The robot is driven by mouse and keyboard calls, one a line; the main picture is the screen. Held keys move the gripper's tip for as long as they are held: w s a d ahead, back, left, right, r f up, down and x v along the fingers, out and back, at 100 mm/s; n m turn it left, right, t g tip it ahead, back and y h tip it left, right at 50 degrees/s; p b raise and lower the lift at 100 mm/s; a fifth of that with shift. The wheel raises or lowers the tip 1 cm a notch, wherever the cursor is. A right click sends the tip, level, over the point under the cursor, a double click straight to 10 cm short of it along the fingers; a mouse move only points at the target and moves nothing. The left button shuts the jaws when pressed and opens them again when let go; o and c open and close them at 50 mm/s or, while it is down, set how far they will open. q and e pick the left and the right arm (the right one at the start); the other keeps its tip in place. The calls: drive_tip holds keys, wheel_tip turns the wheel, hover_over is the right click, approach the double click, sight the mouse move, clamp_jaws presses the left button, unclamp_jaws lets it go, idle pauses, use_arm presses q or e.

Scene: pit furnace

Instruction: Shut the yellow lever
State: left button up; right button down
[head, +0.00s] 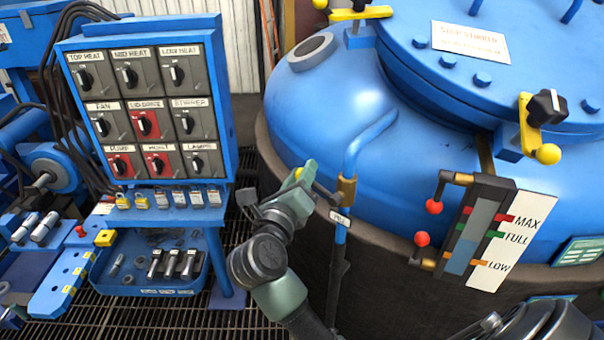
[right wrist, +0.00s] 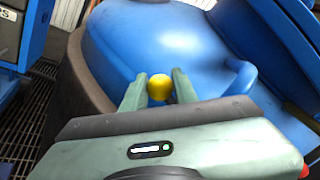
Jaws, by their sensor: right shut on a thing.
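A lever with a yellow ball knob (head: 299,172) sticks out to the left from a brass valve (head: 347,187) on the blue pipe beside the furnace. My right gripper (head: 303,178) is at the knob. In the right wrist view the yellow knob (right wrist: 160,87) sits between the two green fingertips of the right gripper (right wrist: 159,90), which is shut on it. The fingers partly cover the lever in the head view. My left gripper is not in view.
The blue furnace vessel (head: 410,150) stands close on the right, with a level gauge (head: 475,232) and red-knobbed valves. A blue switch panel (head: 140,110) is at the left, above a tray of parts (head: 150,290). Floor grating lies between them.

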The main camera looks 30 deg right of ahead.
drive_tip(key=n+p, duration=0.1)
drive_tip(key=p, duration=0.1)
drive_tip(key=f+n+p, duration=0.1)
drive_tip(key=p, duration=0.2)
drive_tip(key=shift+w+a+g+y, duration=0.1)
drive_tip(key=shift+w+g+y, duration=0.05)
drive_tip(key=shift+g+y, duration=0.25)
drive_tip(key=shift+f+n+p, duration=0.5)
drive_tip(key=shift+f+p, duration=0.05)
drive_tip(key=shift+p, duration=0.15)
drive_tip(key=shift+f, duration=0.25)
drive_tip(key=c, duration=1.1)
unclamp_jaws()
